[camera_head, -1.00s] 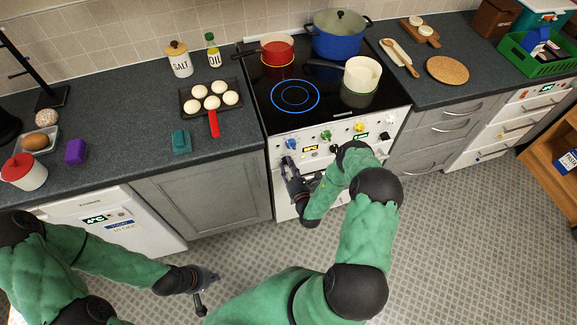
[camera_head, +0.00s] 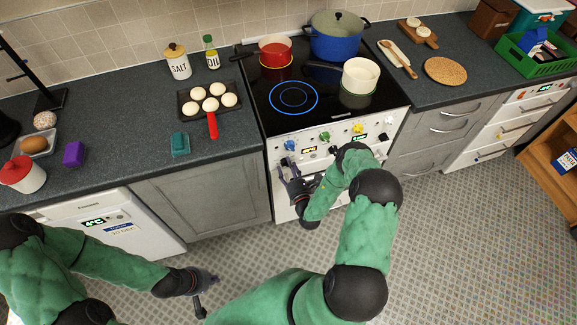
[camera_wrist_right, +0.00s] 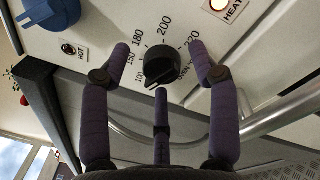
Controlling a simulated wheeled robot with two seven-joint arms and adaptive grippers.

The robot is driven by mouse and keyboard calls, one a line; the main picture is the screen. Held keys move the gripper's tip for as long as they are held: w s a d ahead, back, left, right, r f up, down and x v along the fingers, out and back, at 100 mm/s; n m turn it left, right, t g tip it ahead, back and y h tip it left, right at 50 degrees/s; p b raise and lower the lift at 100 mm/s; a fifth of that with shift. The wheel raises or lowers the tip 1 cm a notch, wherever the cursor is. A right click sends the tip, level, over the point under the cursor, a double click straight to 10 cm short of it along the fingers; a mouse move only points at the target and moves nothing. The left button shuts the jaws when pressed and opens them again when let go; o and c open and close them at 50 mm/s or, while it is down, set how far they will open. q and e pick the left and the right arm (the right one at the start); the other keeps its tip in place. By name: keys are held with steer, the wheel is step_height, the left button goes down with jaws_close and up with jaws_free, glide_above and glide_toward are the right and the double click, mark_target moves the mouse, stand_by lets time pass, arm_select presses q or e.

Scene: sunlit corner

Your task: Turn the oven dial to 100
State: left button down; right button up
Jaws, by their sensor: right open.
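The oven dial (camera_wrist_right: 162,65) is a black knob on the white oven front, with 100, 150, 180, 200 and 220 printed around it. Its lower-left end sits close below the 100 print; I cannot tell its exact pointer direction. My right gripper (camera_wrist_right: 160,48) is open, its purple fingers apart on either side of the dial, with visible gaps. In the head view my right gripper (camera_head: 287,163) is at the left of the oven's control panel, below the blue knob (camera_head: 291,145), and appears to hide the dial. My left gripper (camera_head: 208,283) hangs over the floor, its jaw state unclear.
A metal oven handle (camera_wrist_right: 265,122) runs below. On the hob stand a red pot (camera_head: 275,52), blue pot (camera_head: 337,38) and cream pan (camera_head: 360,76).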

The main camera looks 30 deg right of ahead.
steer(key=v, duration=1.1)
steer(key=shift+s, duration=0.3)
